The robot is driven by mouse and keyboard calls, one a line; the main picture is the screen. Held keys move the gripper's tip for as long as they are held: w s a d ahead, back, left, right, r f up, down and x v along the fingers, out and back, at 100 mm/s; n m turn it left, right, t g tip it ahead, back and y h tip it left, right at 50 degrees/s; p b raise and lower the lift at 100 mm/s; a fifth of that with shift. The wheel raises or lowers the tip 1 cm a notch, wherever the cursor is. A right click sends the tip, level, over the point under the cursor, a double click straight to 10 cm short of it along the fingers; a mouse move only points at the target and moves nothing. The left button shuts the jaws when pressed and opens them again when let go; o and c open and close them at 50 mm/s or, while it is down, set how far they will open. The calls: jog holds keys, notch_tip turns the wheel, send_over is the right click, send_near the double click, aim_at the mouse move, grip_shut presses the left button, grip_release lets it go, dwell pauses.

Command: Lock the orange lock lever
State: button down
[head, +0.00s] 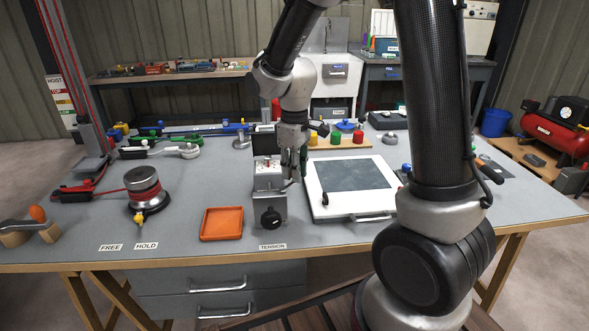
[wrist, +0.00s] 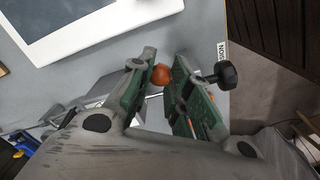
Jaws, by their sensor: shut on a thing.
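The orange ball knob of the orange lock lever (wrist: 162,74) shows between the fingertips in the wrist view. My gripper (wrist: 160,76) is shut on it, with one green-padded finger on each side. In the head view my gripper (head: 293,177) points down at the right side of a grey tension device (head: 265,182) on the bench, and its fingers hide the lever knob. The device has a black knob (head: 271,217) at its front, and this knob also shows right of the fingers in the wrist view (wrist: 226,75). Most of the lever's arm is hidden.
A white-framed panel (head: 314,201) lies close to the right of the device. An orange tray (head: 221,238) lies to its left. A winch drum (head: 146,190) stands further left. Red, green and yellow items (head: 336,138) stand behind. The bench front between tray and device is clear.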

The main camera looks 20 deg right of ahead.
jog(key=shift+s, duration=0.1)
jog(key=s+m, duration=0.1)
jog(key=m, duration=0.2)
jog(key=s+m, duration=0.2)
jog(key=m, duration=0.2)
jog(key=s+m, duration=0.1)
jog(key=m, duration=0.2)
jog(key=shift+s+d+m, duration=0.2)
jog(key=shift+m, duration=0.2)
jog(key=shift+s, duration=0.1)
dwell(0.3)
jog(key=c, duration=1.3)
grip_release()
notch_tip(320, 180, up, 12)
jog(key=shift+r, duration=0.1)
